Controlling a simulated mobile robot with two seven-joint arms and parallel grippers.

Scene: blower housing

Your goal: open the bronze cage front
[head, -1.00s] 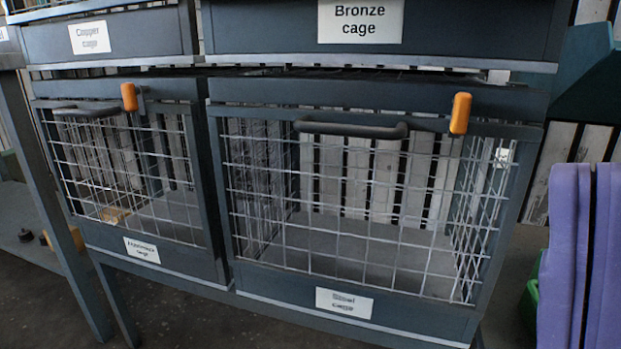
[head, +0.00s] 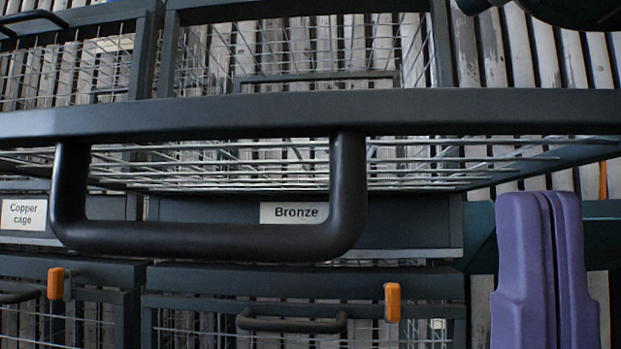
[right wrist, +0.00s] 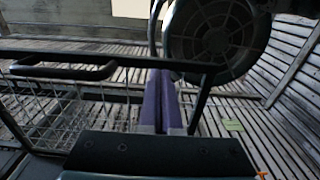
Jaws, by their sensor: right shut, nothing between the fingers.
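The bronze cage front is swung down and out, close to level, with its dark top bar (head: 420,113) near the head camera. Its wire mesh (head: 230,165) shows nearly edge-on behind the bar. The black handle (head: 200,240) hangs below the bar and partly covers the "Bronze" label (head: 296,212). The cage opening (head: 300,45) shows above the bar. My right gripper (head: 540,200) has purple fingers, is shut and empty, and points up to the right of the handle, apart from it. The fingers show in the right wrist view (right wrist: 161,95). My left gripper is not in view.
The copper cage (head: 70,65) is at the left, with its label (head: 23,214) below. Lower cages have orange latches (head: 392,302) and a black handle (head: 292,322). A round dark blower-like housing (right wrist: 215,35) is in the right wrist view. Slatted wall (head: 490,45) stands behind.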

